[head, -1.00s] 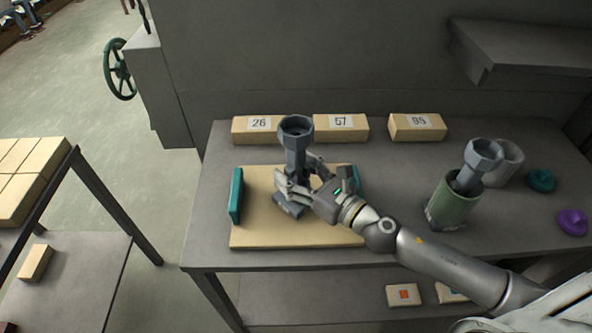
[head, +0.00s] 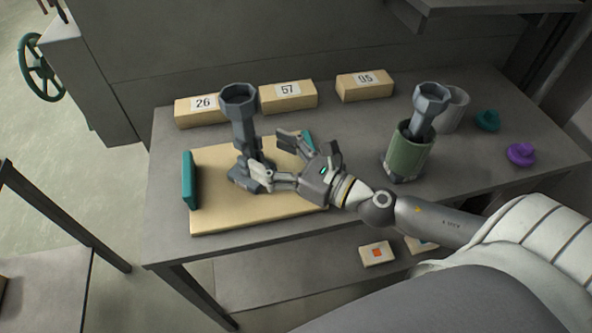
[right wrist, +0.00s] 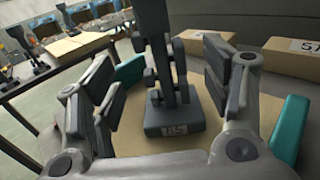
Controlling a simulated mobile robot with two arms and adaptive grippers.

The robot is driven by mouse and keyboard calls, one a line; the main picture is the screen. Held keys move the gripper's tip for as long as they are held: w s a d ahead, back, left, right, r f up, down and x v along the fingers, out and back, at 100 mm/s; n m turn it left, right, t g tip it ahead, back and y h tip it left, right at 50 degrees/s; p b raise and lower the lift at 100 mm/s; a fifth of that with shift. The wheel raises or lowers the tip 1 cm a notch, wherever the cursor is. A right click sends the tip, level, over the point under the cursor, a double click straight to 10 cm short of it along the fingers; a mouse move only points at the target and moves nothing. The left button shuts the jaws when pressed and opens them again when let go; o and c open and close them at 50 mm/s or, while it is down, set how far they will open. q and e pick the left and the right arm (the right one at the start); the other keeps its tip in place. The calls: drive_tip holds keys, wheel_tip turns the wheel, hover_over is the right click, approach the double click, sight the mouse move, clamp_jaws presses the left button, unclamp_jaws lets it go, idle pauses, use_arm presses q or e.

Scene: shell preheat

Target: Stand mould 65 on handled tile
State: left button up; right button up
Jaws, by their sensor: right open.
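A grey mould (head: 244,136) with a cup-shaped top stands upright on the tan tile (head: 270,212) with teal handles. Its base label shows in the right wrist view (right wrist: 174,130) and looks like 65, though the first digit is unclear. My right gripper (head: 268,160) is open just right of the mould. In the right wrist view, the mould's stem stands ahead between the spread fingers, with gaps on both sides. The near finger overlaps its base in the head view. The right teal handle (head: 308,140) is partly hidden behind my gripper. My left gripper is out of view.
Blocks labelled 26 (head: 203,109), 57 (head: 288,96) and apparently 95 (head: 364,86) line the table's back. A green container (head: 408,153) holding another grey cup-topped piece (head: 431,98) stands right of my gripper. Teal (head: 487,121) and purple (head: 521,154) knobbed pieces lie farther right.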

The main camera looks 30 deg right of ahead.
drive_tip(key=shift+b+v, duration=1.5)
drive_tip(key=shift+v, duration=1.25)
